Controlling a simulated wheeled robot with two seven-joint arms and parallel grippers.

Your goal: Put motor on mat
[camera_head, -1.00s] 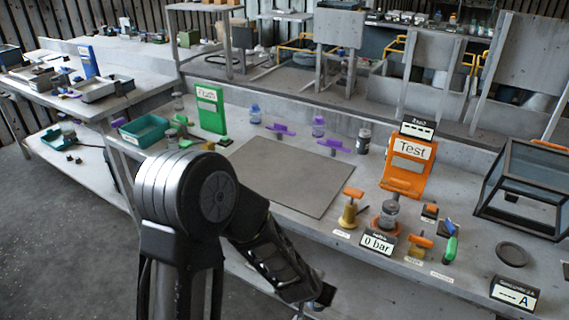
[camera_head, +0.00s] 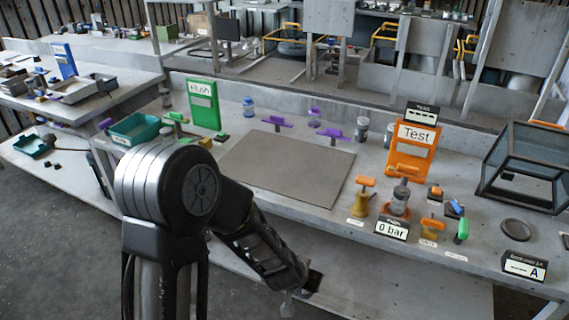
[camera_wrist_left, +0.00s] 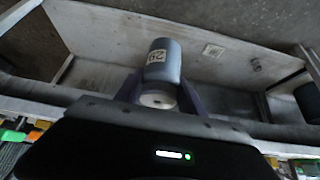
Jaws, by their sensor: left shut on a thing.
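The motor (camera_wrist_left: 163,62), a grey-blue cylinder with a pale label and a whitish end, is between the fingers of my left gripper (camera_wrist_left: 160,95) in the left wrist view. The gripper is shut on it. In the head view my left gripper (camera_head: 303,283) is low, in front of the bench edge, and only a small part of what it holds shows below it. The mat (camera_head: 285,165), a flat grey-brown rectangle, lies bare on the bench beyond my left arm. The gripper is apart from the mat. My right gripper is not in view.
Purple clamps (camera_head: 277,121) and bottles stand behind the mat. A green sign (camera_head: 204,104) and teal bin (camera_head: 142,128) are left of it. The bench front edge lies between gripper and mat.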

